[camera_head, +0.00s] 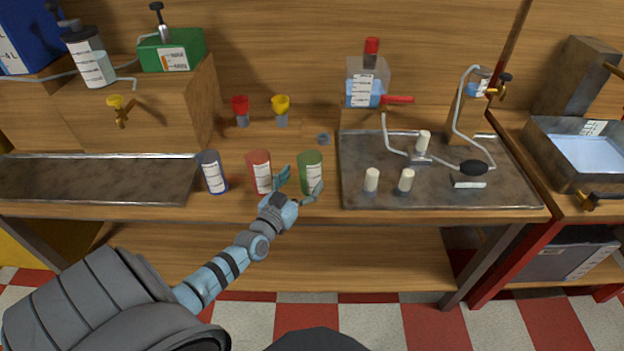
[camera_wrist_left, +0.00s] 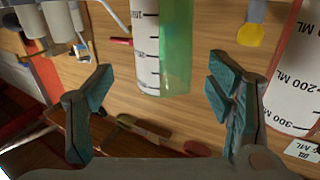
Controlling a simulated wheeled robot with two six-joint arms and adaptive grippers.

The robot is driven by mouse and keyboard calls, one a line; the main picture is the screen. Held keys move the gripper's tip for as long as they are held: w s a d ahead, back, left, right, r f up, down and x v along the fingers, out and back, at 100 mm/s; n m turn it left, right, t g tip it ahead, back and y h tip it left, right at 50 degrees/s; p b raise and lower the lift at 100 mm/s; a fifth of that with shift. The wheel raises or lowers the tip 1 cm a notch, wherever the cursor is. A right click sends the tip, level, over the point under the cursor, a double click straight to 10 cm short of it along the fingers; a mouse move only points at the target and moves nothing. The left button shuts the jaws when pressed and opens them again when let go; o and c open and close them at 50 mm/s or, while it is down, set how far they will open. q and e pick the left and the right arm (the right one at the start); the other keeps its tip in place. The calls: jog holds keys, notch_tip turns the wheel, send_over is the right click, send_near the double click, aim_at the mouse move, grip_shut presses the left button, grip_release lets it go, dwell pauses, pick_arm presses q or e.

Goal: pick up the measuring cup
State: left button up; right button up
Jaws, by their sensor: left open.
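Three measuring cups with white graduated labels stand on the bench in the head view: a blue one (camera_head: 212,172), a red one (camera_head: 259,171) and a green one (camera_head: 310,168). My left gripper (camera_head: 297,187) is open and empty at the near side of the green cup, with one finger toward the red cup and one in front of the green cup. In the left wrist view the green cup (camera_wrist_left: 176,45) lies ahead between the open fingers (camera_wrist_left: 157,84), apart from them. The red cup (camera_wrist_left: 292,85) is at the right edge. My right gripper is out of view.
A metal tray (camera_head: 440,195) with white pegs and tubing lies right of the cups. Another metal tray (camera_head: 90,180) lies left. The wooden bench's front edge runs just below the cups.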

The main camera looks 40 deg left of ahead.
aim_at(306, 174)
pick_arm(q)
jog(key=w+b, duration=0.1)
jog(key=w, duration=0.1)
jog(key=w+a+b, duration=0.1)
jog(key=w+b, duration=0.1)
jog(key=w, duration=0.1)
jog(key=shift+w+a, duration=0.15)
jog(key=shift+w, duration=0.5)
jog(key=shift+r, duration=0.1)
jog(key=shift+c, duration=1.3)
jog(key=c, duration=1)
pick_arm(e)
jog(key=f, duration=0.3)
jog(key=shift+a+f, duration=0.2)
